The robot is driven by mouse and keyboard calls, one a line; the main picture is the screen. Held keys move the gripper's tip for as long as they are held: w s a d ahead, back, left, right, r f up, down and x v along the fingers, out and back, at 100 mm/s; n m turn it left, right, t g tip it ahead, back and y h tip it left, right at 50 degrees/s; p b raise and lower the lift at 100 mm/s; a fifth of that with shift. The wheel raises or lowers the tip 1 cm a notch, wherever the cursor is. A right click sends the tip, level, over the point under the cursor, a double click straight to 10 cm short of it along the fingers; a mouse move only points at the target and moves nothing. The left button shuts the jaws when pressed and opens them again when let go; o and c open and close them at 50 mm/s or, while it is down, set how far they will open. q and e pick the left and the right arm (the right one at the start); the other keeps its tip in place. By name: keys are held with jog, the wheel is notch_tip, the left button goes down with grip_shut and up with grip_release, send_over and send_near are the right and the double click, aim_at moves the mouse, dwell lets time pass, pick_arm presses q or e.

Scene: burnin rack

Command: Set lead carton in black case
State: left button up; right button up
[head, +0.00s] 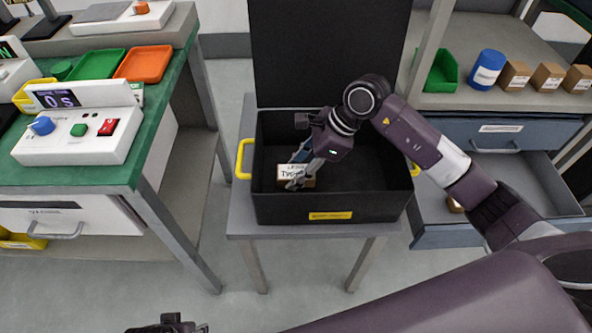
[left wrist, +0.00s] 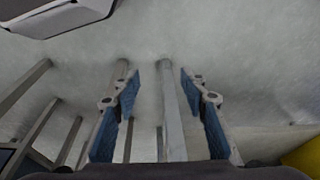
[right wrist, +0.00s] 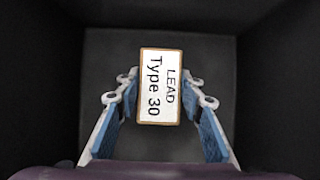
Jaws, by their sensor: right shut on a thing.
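The lead carton (right wrist: 161,87) is a small brown box with a white label reading "LEAD Type 30" in the right wrist view. It also shows in the head view (head: 291,171). My right gripper (head: 297,176) reaches down into the open black case (head: 330,208) and is shut on the carton, between its blue-padded fingers. The carton is inside the case's walls, left of its middle; I cannot tell whether it touches the floor. My left gripper (left wrist: 160,90) is open and empty over the grey floor in the left wrist view.
The case stands on a grey stand (head: 246,212) with its lid raised behind. A green-topped bench (head: 150,150) with a timer box (head: 80,130) is on the left. On the right, a shelf holds several cartons (head: 547,76), a blue can (head: 487,68) and a green bin (head: 441,72) above an open drawer (head: 540,195).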

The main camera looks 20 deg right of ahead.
pick_arm(q)
jog(key=shift+r, duration=0.2)
pick_arm(e)
jog(key=o, duration=1.2)
jog(key=shift+c, duration=0.2)
pick_arm(q)
jog(key=shift+w, duration=0.1)
pick_arm(e)
jog(key=shift+r, duration=0.1)
pick_arm(q)
jog(key=f, duration=0.2)
jog(key=s+f+p, duration=0.1)
jog(key=f, duration=0.1)
jog(key=shift+f, duration=0.35)
pick_arm(e)
jog(key=v, duration=1.2)
